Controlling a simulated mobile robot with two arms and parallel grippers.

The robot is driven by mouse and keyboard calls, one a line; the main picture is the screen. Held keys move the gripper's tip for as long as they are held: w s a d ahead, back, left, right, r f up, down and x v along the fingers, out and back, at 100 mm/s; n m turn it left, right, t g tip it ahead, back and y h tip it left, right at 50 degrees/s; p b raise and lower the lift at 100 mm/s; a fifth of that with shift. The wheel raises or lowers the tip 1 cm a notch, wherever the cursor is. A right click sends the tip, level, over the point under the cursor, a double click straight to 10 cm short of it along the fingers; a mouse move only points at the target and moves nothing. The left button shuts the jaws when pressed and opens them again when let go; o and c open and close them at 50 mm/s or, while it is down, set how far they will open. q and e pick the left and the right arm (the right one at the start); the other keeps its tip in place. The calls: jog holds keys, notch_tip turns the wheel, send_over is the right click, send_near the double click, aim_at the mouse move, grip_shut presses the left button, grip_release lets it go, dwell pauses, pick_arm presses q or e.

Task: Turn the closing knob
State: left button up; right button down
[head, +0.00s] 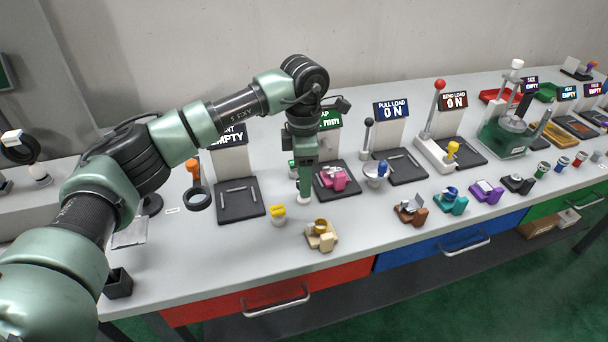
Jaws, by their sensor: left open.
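My left gripper (304,199) points straight down over the bench, at the left edge of a black station tray (347,187). It is open, with nothing seen between its fingers. A pink device (335,178) sits on that tray, just right of the gripper. The sign behind it (329,119) is partly hidden by my arm; "mm" can be read. No part is marked as the closing knob, so I cannot tell which it is; the arm may hide it. My right gripper is not in view.
A yellow piece (278,212) and a tan-and-gold device (321,236) stand in front of the gripper. A dark lever (367,132) and a blue-topped device (377,173) stand to the right. Several small coloured devices line the front. A black tray (238,202) lies left.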

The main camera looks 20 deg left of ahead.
pick_arm(q)
notch_tip(320, 180, up, 8)
jog(key=shift+f+b, duration=0.1)
jog(key=shift+b, duration=0.55)
